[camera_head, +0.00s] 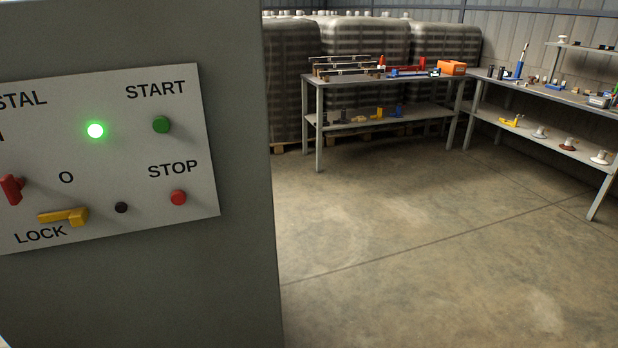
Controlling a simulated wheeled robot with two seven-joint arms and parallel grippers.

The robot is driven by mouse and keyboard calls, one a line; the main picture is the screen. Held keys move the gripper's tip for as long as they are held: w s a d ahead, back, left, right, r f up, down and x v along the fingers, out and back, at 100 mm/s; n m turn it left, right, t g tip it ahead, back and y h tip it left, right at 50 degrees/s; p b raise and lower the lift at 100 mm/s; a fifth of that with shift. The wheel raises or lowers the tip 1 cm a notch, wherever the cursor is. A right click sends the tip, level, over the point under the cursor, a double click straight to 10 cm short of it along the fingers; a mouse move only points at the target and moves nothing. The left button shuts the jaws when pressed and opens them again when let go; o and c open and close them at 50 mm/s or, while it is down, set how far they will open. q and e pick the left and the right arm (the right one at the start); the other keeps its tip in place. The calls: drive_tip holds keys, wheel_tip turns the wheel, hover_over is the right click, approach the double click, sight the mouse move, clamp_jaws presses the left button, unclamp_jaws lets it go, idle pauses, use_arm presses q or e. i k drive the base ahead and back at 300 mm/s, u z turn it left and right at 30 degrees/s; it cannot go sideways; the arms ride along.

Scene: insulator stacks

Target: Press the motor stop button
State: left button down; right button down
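The red round stop button (178,198) sits under the word STOP on a white control panel (140,95) at the left of the head view. The green start button (162,124) is above it under the word START. A green lamp (95,131) is lit to the left of the start button. A small black knob (121,207) is left of the stop button. Neither of my grippers shows in the view.
The panel is on a grey cabinet (240,270) that fills the left side. Open concrete floor (430,240) lies to its right. Two workbenches, one at the back (318,120) and one at the right (545,150), hold tools and parts. Wrapped pallets (290,80) stand behind.

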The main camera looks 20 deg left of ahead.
sight(179, 197)
drive_tip(key=z, duration=1.3)
drive_tip(key=k, duration=2.2)
drive_tip(key=u, duration=1.55)
